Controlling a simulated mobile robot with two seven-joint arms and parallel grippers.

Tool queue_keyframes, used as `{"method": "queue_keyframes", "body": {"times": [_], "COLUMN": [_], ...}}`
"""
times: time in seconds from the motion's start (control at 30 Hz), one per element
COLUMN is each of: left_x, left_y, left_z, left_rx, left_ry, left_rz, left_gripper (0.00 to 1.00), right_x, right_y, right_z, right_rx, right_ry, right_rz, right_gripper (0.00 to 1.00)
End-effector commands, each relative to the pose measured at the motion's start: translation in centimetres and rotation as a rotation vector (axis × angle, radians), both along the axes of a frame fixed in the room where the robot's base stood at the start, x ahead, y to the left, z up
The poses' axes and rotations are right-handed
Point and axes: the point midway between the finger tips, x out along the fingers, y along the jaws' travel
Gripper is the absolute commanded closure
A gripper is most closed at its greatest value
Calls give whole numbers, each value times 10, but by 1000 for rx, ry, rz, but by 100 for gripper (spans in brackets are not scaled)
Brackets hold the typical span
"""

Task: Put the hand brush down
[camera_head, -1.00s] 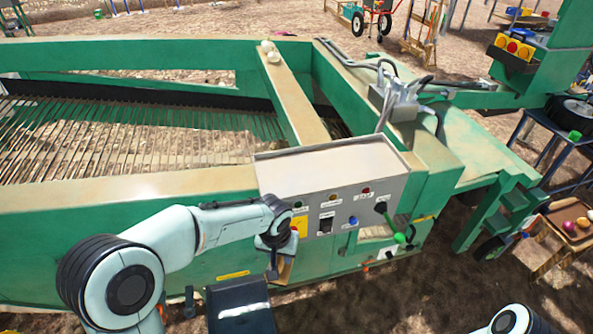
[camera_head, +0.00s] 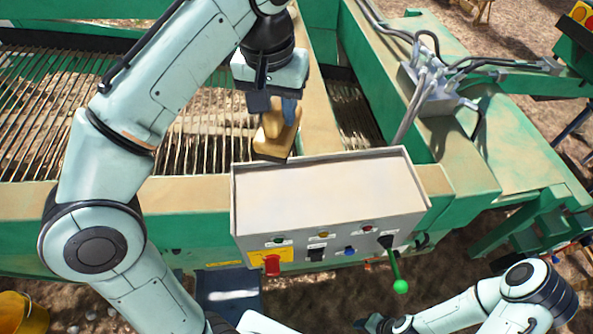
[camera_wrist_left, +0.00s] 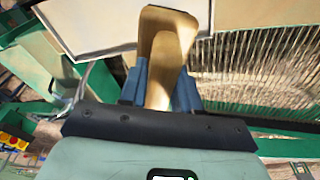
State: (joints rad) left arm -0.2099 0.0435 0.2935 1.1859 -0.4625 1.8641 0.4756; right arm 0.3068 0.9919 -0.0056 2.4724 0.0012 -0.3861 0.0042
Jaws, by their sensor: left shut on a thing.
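The hand brush (camera_head: 271,138) has a tan wooden body with a dark underside. My left gripper (camera_head: 273,104) is shut on its handle. In the head view the brush hangs below the fingers at the back left corner of the grey control box, over the tan-topped beam beside the rods. I cannot tell whether it touches the beam. In the left wrist view the brush (camera_wrist_left: 166,42) sticks out between the blue fingers of the left gripper (camera_wrist_left: 160,88). My right gripper (camera_head: 376,323) shows only partly at the bottom edge, and its fingers are not clear.
The grey control box (camera_head: 325,195) has buttons, a red switch and a green-knobbed lever (camera_head: 399,285) on its front. A rod conveyor (camera_head: 60,110) lies to the left. Grey hoses and a valve block (camera_head: 430,95) stand to the right. The box top is bare.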

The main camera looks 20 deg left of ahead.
Motion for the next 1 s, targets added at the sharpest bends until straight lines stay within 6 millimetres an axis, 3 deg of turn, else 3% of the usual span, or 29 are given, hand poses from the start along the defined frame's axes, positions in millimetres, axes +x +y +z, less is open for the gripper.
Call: {"method": "queue_keyframes", "body": {"times": [0.17,0.4,0.6,1.0], "left_x": [-8,-10,-9,-8], "left_y": [1,1,1,1], "left_z": [-7,-73,-123,-170], "left_rx": [2,2,2,1], "left_ry": [6,11,7,4], "left_rz": [0,2,0,0], "left_gripper": [100,100,100,100], "right_x": [-9,-43,-59,-68], "right_y": [0,0,0,0], "right_z": [-6,-37,-57,-71], "right_rx": [0,0,0,0], "right_ry": [11,49,68,77], "right_rz": [0,0,0,0], "right_gripper": [52,52,52,52]}}
